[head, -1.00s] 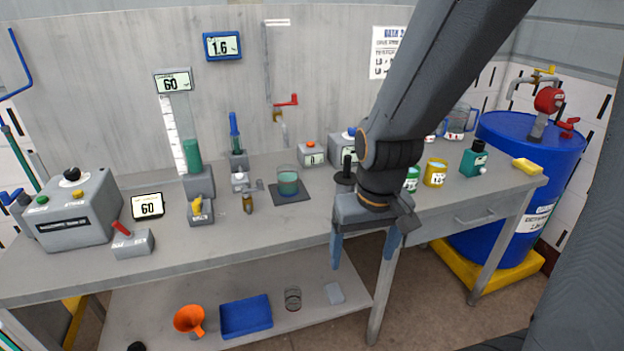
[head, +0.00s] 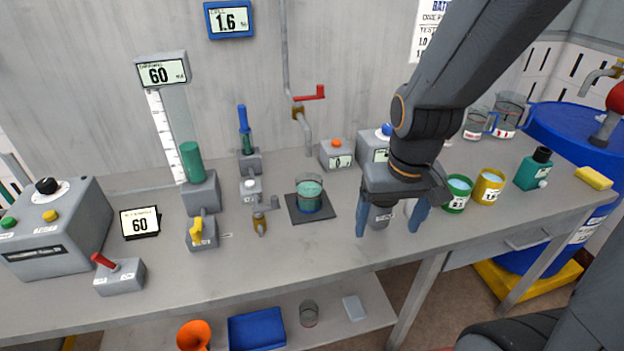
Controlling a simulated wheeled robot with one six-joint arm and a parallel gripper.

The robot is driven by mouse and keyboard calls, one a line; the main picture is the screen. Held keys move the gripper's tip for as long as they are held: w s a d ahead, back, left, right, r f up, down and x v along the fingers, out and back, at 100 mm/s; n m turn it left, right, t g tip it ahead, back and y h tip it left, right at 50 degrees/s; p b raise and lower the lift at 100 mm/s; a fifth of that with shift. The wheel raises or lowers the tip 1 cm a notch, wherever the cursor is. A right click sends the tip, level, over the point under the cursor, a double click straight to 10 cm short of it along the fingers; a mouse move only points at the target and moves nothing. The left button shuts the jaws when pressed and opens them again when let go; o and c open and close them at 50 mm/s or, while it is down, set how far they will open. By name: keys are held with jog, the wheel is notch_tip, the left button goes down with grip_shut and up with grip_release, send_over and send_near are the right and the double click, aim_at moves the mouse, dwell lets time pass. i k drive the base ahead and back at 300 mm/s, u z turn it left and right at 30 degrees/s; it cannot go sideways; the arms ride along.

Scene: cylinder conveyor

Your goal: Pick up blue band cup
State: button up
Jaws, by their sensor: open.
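No cup is plainly marked with a blue band. A clear beaker (head: 309,196) with teal liquid and a bluish lower part stands upright on a dark square pad (head: 326,213) mid-bench; whether that blue is a band, I cannot tell. A green cup (head: 456,193) and a yellow cup (head: 488,187) with blue-looking contents stand just right of my gripper. My gripper partly hides a grey object and a white item behind it.
Clear jugs (head: 508,116) stand at the back right, near a teal bottle (head: 533,169) and yellow sponge (head: 594,179). A valve (head: 260,215) stands left of the beaker. A red-handled pipe (head: 303,115) hangs behind.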

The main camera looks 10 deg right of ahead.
aim_at(309, 185)
jog(key=i, duration=0.25)
jog(key=u, duration=0.1)
jog(key=k, duration=1.6)
jog(key=z, duration=0.55)
jog(key=i, duration=1.45)
jog(key=u, duration=0.8)
